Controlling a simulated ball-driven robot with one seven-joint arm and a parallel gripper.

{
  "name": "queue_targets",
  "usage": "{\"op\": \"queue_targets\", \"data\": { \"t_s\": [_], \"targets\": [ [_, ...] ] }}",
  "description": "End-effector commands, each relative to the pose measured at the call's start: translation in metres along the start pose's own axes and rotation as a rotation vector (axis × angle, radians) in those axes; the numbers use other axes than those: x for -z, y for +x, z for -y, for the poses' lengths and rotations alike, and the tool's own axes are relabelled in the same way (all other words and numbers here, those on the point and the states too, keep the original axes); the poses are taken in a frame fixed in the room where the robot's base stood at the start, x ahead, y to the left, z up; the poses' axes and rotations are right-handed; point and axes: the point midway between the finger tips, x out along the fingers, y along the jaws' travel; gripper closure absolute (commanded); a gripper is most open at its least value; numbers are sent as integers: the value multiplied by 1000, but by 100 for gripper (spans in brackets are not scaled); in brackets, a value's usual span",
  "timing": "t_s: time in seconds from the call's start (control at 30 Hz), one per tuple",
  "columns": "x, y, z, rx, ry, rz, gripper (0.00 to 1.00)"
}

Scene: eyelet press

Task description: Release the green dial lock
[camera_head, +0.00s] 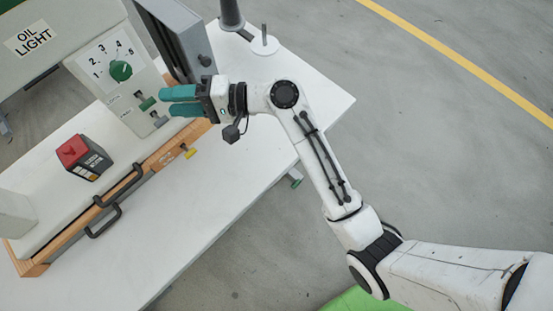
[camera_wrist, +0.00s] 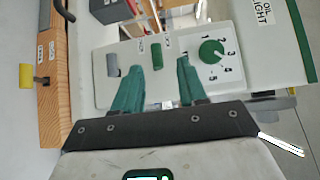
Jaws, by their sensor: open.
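The green dial (camera_head: 120,71), with a ring of numbers, is on the sloped face of a pale control panel (camera_head: 102,60). It also shows in the wrist view (camera_wrist: 211,51). Beside it are a green switch (camera_head: 147,103) and a grey switch (camera_head: 159,119) with small labels too fine to read. In the wrist view the green switch (camera_wrist: 157,55) lies in line with the gap between my fingers, the grey switch (camera_wrist: 112,65) to its left. My gripper (camera_head: 167,102), with teal fingers, is open and empty near the panel's right side. I cannot tell which part is the lock.
A red-topped dark box (camera_head: 84,156) sits on the white surface. Black handles (camera_head: 118,187) and a yellow tab (camera_head: 190,153) are along the wooden rail (camera_head: 170,152). A grey upright frame (camera_head: 180,40) stands right behind my gripper. The white table (camera_head: 200,210) is clear in front.

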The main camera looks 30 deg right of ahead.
Motion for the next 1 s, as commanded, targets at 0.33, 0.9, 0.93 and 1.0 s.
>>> {"op": "queue_targets", "data": {
  "t_s": [0.33, 0.9, 0.93, 1.0],
  "targets": [
    [-4, -50, -26, -90, -58, -12, 58],
    [-17, -112, -111, -449, -275, -26, 58],
    [-18, -115, -115, -469, -284, -26, 58],
    [-20, -125, -124, -514, -307, -23, 58]
  ]
}}
